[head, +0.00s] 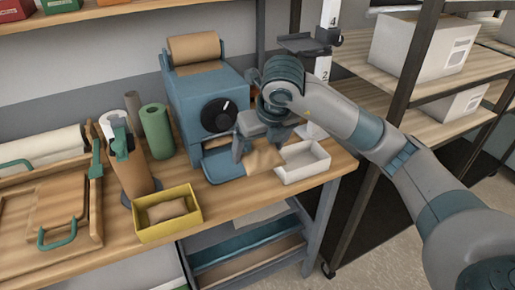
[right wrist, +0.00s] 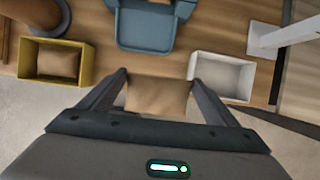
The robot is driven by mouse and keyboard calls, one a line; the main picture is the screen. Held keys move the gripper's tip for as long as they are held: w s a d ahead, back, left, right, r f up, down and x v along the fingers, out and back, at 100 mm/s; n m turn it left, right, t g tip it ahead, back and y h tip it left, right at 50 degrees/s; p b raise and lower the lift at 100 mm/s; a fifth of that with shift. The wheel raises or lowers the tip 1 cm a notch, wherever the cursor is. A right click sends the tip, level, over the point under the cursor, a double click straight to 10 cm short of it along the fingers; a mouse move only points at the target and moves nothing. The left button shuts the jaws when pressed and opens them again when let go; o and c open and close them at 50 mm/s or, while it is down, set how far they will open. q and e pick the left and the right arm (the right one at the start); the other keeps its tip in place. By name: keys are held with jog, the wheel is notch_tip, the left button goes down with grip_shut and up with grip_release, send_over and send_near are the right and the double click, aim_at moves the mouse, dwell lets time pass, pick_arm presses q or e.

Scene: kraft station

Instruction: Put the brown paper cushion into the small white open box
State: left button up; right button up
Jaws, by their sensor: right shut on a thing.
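The brown paper cushion (head: 263,159) is between the fingers of my right gripper (head: 257,150), which is shut on it. In the right wrist view the cushion (right wrist: 157,97) spans the gap between both fingers (right wrist: 158,95). It is in front of the blue machine's tray, left of the small white open box. The small white open box (head: 304,174) stands on the bench near its right front edge and looks empty. It also shows in the right wrist view (right wrist: 222,93), to the right of the held cushion. My left gripper is not in view.
A yellow box (head: 145,236) holding another brown cushion (head: 167,209) stands at the front edge. The blue machine (head: 204,100) with a paper roll is behind my gripper. A white post (head: 328,62) rises behind the white box. Shelves (head: 470,112) stand at the right.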

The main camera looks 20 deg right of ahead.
jog(key=shift+r, duration=0.1)
jog(key=shift+r+p, duration=0.55)
jog(key=shift+r, duration=0.55)
jog(key=shift+n, duration=0.3)
